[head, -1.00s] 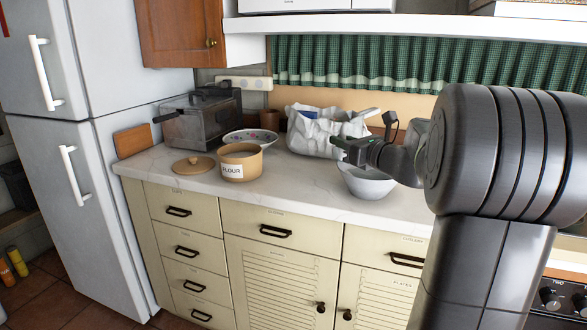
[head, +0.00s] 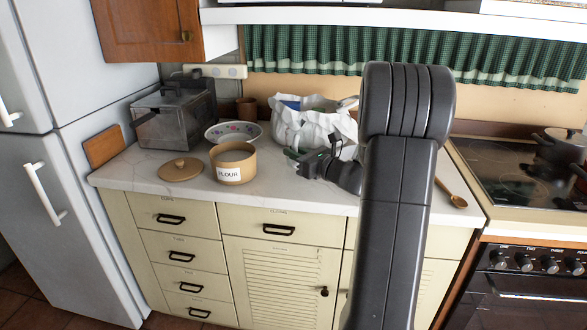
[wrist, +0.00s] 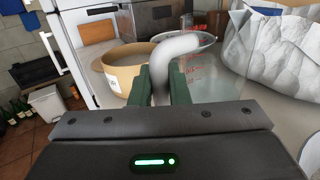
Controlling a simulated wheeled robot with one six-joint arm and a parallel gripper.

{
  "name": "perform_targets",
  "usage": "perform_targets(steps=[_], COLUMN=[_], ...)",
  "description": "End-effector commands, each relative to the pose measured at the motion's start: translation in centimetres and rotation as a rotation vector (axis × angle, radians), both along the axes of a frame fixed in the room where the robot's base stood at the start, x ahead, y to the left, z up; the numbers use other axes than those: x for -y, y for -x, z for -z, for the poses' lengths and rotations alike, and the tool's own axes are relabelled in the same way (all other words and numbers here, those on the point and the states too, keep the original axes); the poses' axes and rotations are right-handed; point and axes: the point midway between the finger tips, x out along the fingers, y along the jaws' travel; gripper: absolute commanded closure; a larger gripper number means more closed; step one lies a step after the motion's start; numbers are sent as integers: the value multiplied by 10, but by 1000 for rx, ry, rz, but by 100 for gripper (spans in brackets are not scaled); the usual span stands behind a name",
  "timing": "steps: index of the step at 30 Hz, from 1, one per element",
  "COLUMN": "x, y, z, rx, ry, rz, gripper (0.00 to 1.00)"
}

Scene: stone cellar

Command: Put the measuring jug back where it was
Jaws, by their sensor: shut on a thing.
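The measuring jug (wrist: 197,60) is clear with red markings. It shows in the wrist view just beyond my gripper (wrist: 165,88), with its pale curved handle between the green fingers. My gripper is shut on that handle. In the head view my gripper (head: 295,155) is over the counter, right of the flour pot and in front of the white crumpled bag. The clear jug body is hard to make out in the head view, and I cannot tell whether its base touches the counter.
The flour pot (head: 233,164) stands left of my gripper, its lid (head: 181,169) beside it. A patterned bowl (head: 233,132), a metal fryer (head: 175,118) and the white bag (head: 312,128) stand behind. A wooden spoon (head: 452,195) lies right, near the hob (head: 505,170). Bare counter (head: 135,170) shows front left.

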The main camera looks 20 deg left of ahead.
Motion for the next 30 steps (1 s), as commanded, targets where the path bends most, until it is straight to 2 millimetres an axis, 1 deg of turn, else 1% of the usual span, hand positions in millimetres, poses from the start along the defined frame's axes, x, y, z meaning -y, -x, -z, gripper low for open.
perform_targets(steps=[5, 9, 12, 19, 23, 24, 26, 27, 30], x=[0, 0, 0, 0, 0, 0, 0, 0, 0], y=[0, 0, 0, 0, 0, 0, 0, 0, 0], z=[13, 33, 44, 44, 49, 48, 48, 48, 48], rx=[-1, -3, -1, 3, 2, 1, 1, 1, 1], ry=[-1, 0, -3, -2, -2, -1, -1, -1, -1], rz=[0, 0, 0, 0, 0, 0, 0, 0, 0], gripper=[100, 100, 100, 100, 100, 79, 67, 63, 63])
